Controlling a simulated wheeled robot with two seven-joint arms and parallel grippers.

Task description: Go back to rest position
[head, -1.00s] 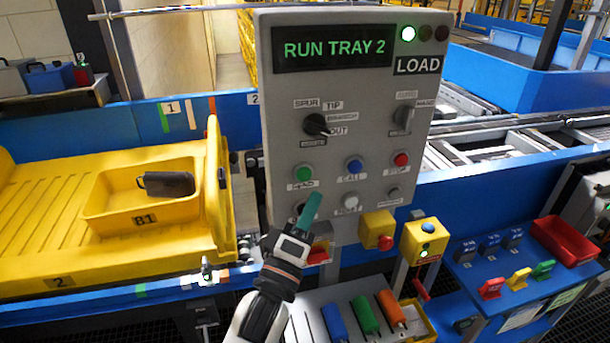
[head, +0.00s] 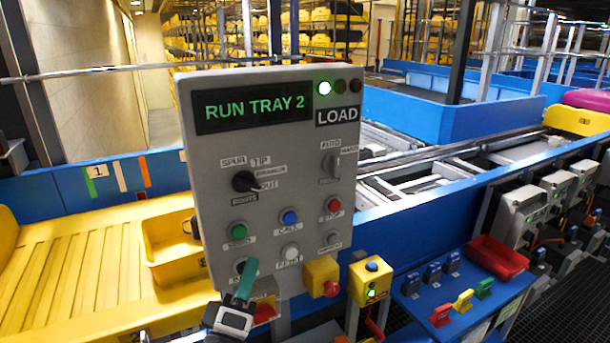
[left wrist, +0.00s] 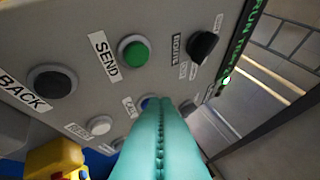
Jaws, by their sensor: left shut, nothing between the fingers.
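My left gripper (head: 247,280) is in front of the lower left part of the grey control panel (head: 285,125). Its teal fingers are shut with nothing between them, and they fill the lower middle of the left wrist view (left wrist: 160,125). In the head view they partly cover the lowest left button. The green SEND button (head: 238,231) is just above the fingertips; it also shows in the left wrist view (left wrist: 134,52), beside the black BACK button (left wrist: 52,82). I cannot tell whether the fingers touch the panel. My right gripper is not in view.
The panel display (head: 252,106) reads RUN TRAY 2, with a green lamp lit. A yellow tray (head: 50,280) lies left. A yellow box with a red button (head: 322,277), another yellow box (head: 370,280) and a red bin (head: 498,258) are at right.

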